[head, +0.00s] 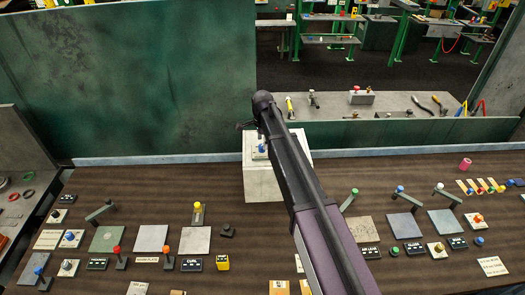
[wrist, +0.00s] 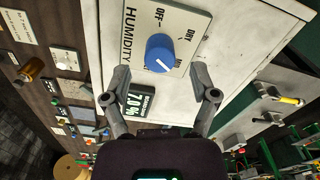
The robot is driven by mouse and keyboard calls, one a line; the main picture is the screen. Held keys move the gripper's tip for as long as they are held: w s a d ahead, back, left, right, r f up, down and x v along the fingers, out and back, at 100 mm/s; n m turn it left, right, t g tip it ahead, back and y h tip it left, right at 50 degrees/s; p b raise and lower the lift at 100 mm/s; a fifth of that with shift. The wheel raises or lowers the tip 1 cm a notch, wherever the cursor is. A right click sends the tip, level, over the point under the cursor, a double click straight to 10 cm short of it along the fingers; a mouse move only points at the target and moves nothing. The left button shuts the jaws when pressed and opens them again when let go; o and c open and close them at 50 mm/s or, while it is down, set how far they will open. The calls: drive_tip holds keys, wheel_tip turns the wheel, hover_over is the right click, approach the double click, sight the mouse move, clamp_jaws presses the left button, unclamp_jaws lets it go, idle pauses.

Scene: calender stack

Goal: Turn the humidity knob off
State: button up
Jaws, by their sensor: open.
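The blue humidity knob (wrist: 160,52) sits on a light plate (wrist: 128,48) marked HUMIDITY, with OFF, DRY and a third, partly hidden label around it. Its white pointer line faces the lower right in the wrist view, toward the third label and away from OFF. In the head view the knob (head: 262,148) is on top of a pale box, partly behind my arm. My gripper (wrist: 162,78) is open and empty, its fingers spread on either side just below the knob, apart from it. In the head view my gripper (head: 248,127) is mostly hidden by my arm.
The pale box (head: 262,184) stands at the back of a brown bench (head: 120,275). A small display (wrist: 141,103) reading about 7.0 % lies beside the knob plate. Levers, knobs and plates crowd the bench on both sides. A green wall (head: 150,80) rises behind.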

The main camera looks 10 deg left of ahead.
drive_tip(key=shift+f+b, duration=1.05)
drive_tip(key=shift+f, duration=0.3)
clamp_jaws()
